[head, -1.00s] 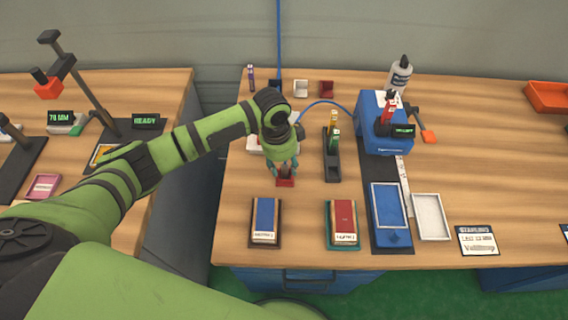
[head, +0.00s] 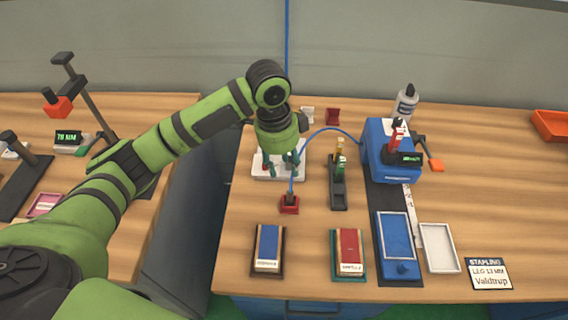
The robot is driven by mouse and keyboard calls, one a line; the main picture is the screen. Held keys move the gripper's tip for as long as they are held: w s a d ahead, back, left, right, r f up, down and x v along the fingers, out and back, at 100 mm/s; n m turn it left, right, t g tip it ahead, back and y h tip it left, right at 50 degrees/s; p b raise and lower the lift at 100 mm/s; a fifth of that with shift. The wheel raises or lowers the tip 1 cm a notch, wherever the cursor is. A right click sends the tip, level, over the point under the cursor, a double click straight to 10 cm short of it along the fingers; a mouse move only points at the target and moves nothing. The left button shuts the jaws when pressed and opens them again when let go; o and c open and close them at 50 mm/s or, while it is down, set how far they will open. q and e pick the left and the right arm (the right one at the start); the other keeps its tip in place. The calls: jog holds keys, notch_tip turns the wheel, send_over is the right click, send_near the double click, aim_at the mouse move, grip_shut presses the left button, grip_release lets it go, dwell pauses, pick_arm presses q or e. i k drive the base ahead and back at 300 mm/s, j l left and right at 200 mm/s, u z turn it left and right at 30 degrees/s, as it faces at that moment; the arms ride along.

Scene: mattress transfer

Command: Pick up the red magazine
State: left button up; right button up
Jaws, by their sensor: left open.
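A red upright piece (head: 397,137) stands on the blue machine (head: 388,160). It looks like the red magazine, though its lower part is hidden in the machine. A yellow piece (head: 338,147) and a green piece (head: 340,163) stand in a dark rack (head: 338,194) to its left. My left gripper (head: 280,163) points down over a white tray (head: 291,172), left of the rack. It is open, with no magazine between its fingers, and well apart from the red piece. My right gripper is out of view.
A blue hose (head: 318,131) arches from the machine to a red block (head: 289,205), close to my left gripper. Blue-topped (head: 268,246) and red-topped (head: 349,249) blocks lie at the front. An orange lever (head: 436,165) juts from the machine. The table's right side is mostly clear.

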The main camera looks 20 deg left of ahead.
aim_at(395, 140)
jog(key=i+l+z, duration=0.1)
jog(key=l+z, duration=0.25)
jog(key=i+l+z, duration=0.1)
jog(key=l+z, duration=0.25)
jog(key=j, duration=0.1)
